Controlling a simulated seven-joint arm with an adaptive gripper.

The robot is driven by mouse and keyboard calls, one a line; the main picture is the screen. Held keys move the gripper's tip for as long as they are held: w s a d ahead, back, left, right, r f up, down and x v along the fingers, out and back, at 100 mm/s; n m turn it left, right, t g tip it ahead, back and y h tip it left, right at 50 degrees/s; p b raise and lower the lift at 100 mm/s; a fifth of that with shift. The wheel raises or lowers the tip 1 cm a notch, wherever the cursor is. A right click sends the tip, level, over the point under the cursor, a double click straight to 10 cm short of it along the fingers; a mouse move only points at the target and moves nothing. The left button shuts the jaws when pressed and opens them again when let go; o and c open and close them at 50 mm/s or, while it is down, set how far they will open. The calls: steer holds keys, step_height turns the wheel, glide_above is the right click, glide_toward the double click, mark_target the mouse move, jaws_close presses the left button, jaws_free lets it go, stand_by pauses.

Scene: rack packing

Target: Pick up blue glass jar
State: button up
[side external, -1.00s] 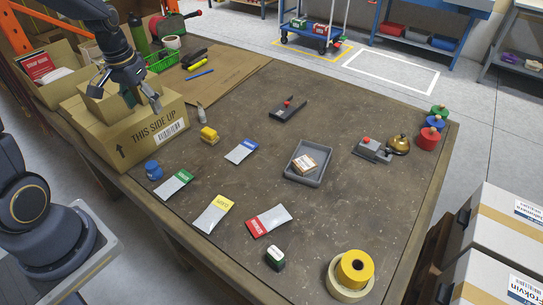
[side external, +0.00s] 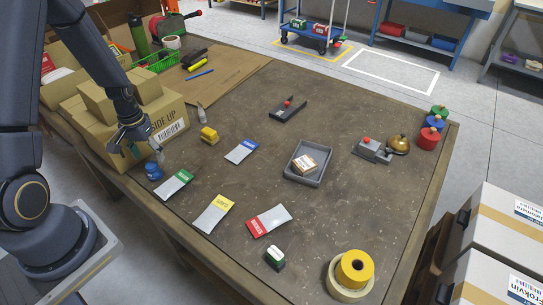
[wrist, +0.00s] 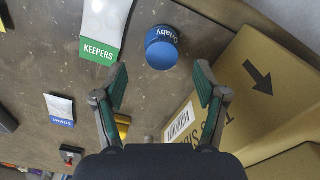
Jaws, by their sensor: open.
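The blue glass jar (side external: 153,170) stands on the table near its left edge, beside the cardboard box. In the wrist view the jar (wrist: 161,48) is round with a blue lid and a partly visible label, a little beyond the fingertips and roughly centred between them. My gripper (side external: 137,151) is above and just left of the jar in the side view, apart from it. In the wrist view the fingers (wrist: 160,82) are spread with nothing between them.
A cardboard box (wrist: 255,85) stands close to the right finger. A green KEEPERS packet (side external: 174,184) lies next to the jar, with yellow (side external: 212,214) and blue (side external: 241,151) packets farther off. A yellow item (side external: 209,135) and a grey tray (side external: 309,162) lie on the table. The middle is mostly clear.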

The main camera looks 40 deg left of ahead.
mark_target(151, 165)
step_height(151, 165, down, 5)
steer(key=shift+s+a+r, duration=0.1)
steer(key=shift+s+r, duration=0.05)
steer(key=shift+r, duration=0.05)
steer(key=shift+c, duration=0.3)
steer(key=c, duration=1.3)
steer(key=shift+r, duration=0.15)
